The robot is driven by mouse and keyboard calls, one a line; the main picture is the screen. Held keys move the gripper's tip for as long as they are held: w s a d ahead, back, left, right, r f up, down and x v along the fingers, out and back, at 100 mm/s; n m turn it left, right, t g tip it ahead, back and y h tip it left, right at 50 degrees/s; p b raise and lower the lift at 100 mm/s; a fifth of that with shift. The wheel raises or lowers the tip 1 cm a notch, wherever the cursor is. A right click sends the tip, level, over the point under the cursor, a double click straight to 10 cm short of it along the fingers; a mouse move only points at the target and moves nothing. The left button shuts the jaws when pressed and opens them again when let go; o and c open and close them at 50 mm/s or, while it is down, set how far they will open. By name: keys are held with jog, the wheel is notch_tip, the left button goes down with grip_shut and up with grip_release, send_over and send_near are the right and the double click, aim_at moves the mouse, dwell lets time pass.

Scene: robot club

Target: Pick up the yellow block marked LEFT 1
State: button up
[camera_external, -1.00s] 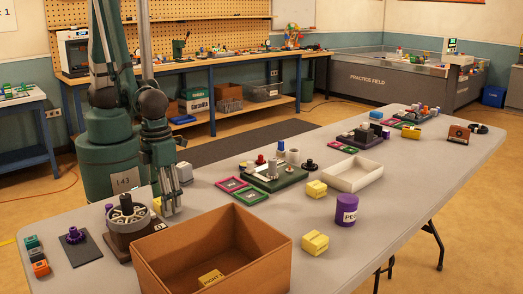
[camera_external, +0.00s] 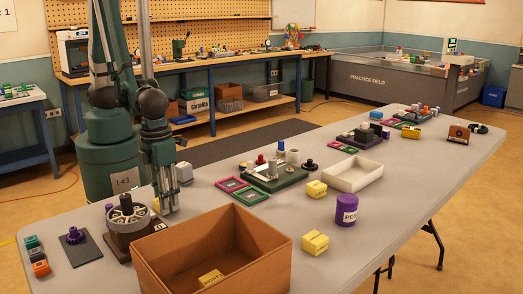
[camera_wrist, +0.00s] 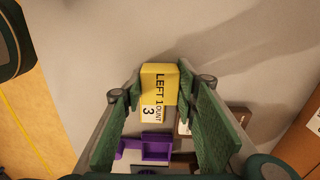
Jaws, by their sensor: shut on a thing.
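The yellow block marked LEFT 1 (camera_wrist: 158,82) sits between the two green-padded fingers of my gripper (camera_wrist: 159,92) in the wrist view. The fingers are shut on its sides. In the external view my gripper (camera_external: 166,209) points down at the table's left part, behind the cardboard box and right of the grey wheel-like fixture. Only a small yellow bit of the block (camera_external: 156,205) shows there, beside the fingers. I cannot tell whether the block is clear of the table.
A cardboard box (camera_external: 262,231) with a yellow block (camera_external: 211,278) inside stands in front. A grey wheel fixture (camera_external: 127,213) is close to my gripper's left. Other yellow blocks (camera_external: 315,243), a purple cylinder (camera_external: 346,210) and a white tray (camera_external: 352,172) stand to the right.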

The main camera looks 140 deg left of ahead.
jog(key=shift+r+p, duration=1.15)
jog(key=shift+r, duration=3.8)
